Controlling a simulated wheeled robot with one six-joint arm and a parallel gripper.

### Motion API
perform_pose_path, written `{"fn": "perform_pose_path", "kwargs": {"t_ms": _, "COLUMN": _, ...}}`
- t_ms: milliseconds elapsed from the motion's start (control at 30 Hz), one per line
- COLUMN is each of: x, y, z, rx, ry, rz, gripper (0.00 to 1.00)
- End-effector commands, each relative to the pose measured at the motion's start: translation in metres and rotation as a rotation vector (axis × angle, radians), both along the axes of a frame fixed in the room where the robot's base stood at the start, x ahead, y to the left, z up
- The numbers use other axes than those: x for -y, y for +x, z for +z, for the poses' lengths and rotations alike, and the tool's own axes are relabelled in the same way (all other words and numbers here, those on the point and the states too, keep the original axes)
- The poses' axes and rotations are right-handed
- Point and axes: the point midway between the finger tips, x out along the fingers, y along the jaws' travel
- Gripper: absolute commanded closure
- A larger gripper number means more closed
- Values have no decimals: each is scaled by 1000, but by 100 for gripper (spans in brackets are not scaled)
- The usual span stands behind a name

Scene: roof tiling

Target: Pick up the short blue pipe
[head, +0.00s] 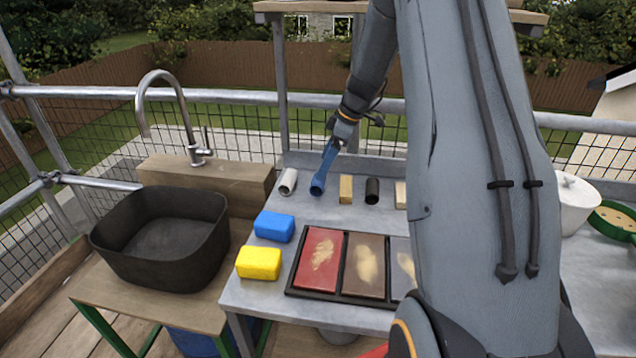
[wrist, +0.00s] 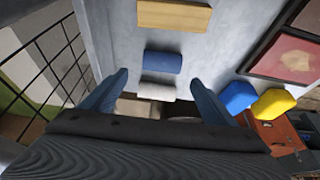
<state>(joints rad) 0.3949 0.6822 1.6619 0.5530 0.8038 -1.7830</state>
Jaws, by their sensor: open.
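The short blue pipe (head: 317,187) lies on the grey worktop in a row of short pieces, between a white pipe (head: 288,181) and a wooden block (head: 346,189). My gripper (head: 328,168), with blue fingers, is over the blue pipe and partly hides it in the head view. In the wrist view my gripper (wrist: 160,78) is open and empty, one finger on each side. There the blue pipe (wrist: 163,63) shows around the fingertip line, with the white pipe (wrist: 157,89) nearer the palm. I cannot tell the exact height above the pipe.
A black pipe (head: 372,190) lies right of the wooden block. Blue (head: 274,226) and yellow (head: 258,263) sponges and a framed tray (head: 338,296) lie nearer. A black basin (head: 163,240) and tap (head: 190,120) stand left. A rail (head: 240,97) runs behind the worktop.

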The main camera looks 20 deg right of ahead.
Motion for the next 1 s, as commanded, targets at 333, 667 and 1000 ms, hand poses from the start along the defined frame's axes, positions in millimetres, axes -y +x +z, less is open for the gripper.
{"fn": "perform_pose_path", "kwargs": {"t_ms": 333, "x": -11, "y": 3, "z": -34, "rx": -5, "ry": 1, "rz": 2, "gripper": 20}}
{"fn": "perform_pose_path", "kwargs": {"t_ms": 667, "x": -20, "y": 10, "z": -67, "rx": -2, "ry": -1, "rz": 2, "gripper": 20}}
{"fn": "perform_pose_path", "kwargs": {"t_ms": 1000, "x": -20, "y": 11, "z": -69, "rx": -2, "ry": -1, "rz": 1, "gripper": 35}}
